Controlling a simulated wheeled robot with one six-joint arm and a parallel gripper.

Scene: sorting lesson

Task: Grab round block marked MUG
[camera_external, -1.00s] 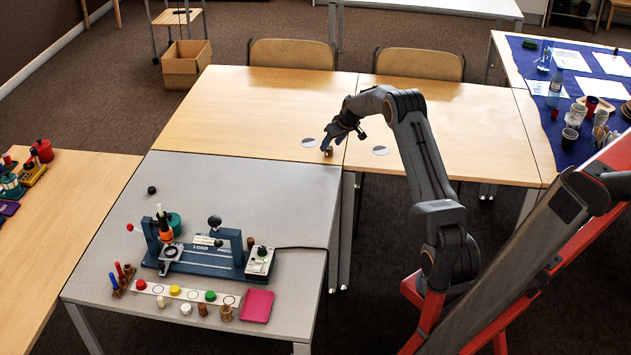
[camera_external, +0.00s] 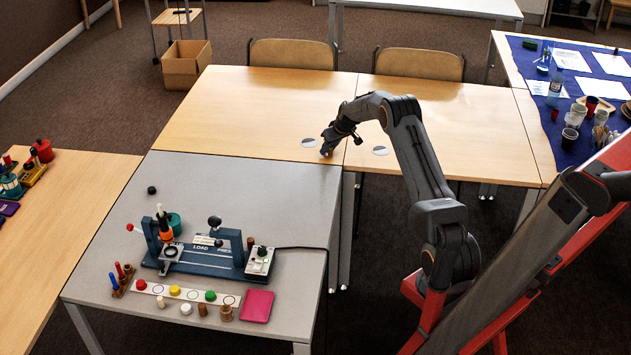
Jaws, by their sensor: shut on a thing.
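My gripper (camera_external: 326,153) is low over the front edge of the wooden table, between two pale discs. It is shut on a small brown block, which the fingers now cover almost wholly. The block's shape and any MUG marking are too small or hidden to make out.
A pale round disc (camera_external: 309,142) lies just left of my gripper and another disc (camera_external: 380,150) to its right. The grey table (camera_external: 240,190) in front holds a blue fixture (camera_external: 205,259), coloured round pieces and a pink tray (camera_external: 257,306). The wooden table (camera_external: 250,105) is otherwise clear.

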